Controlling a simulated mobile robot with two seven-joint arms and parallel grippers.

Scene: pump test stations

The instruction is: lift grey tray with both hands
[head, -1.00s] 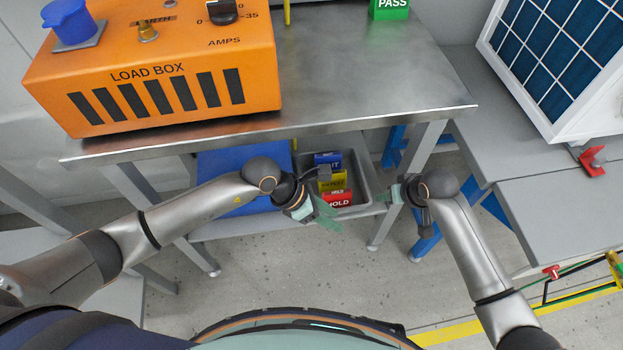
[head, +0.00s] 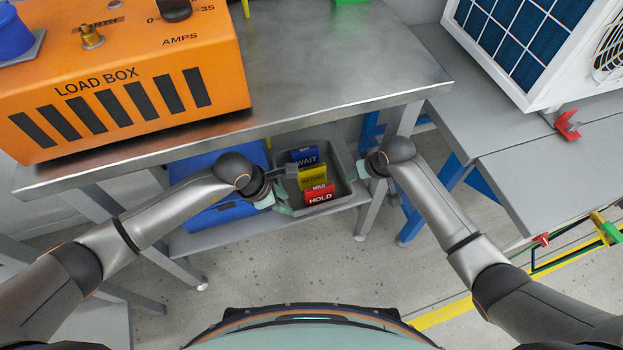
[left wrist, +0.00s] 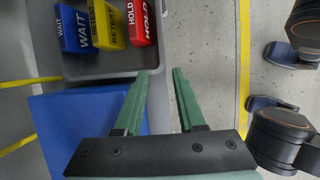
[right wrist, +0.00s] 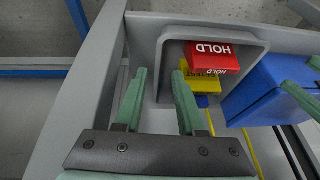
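The grey tray (head: 341,160) sits on the lower shelf under the bench and holds a blue WAIT block (head: 305,156), a yellow block (head: 313,178) and a red HOLD block (head: 319,193). My left gripper (head: 280,200) is at the tray's left side. In the left wrist view its fingers (left wrist: 160,72) are apart, with the tray's rim (left wrist: 110,74) at their tips. My right gripper (head: 362,169) is at the tray's right side. In the right wrist view its fingers (right wrist: 159,72) are apart at the rim (right wrist: 255,75). I see no firm contact on either side.
A blue bin (head: 215,205) stands left of the tray on the same shelf (head: 225,238). The metal bench top (head: 330,65) with the orange load box (head: 125,85) hangs above. A bench leg (head: 375,200) is close to my right gripper. The floor in front is clear.

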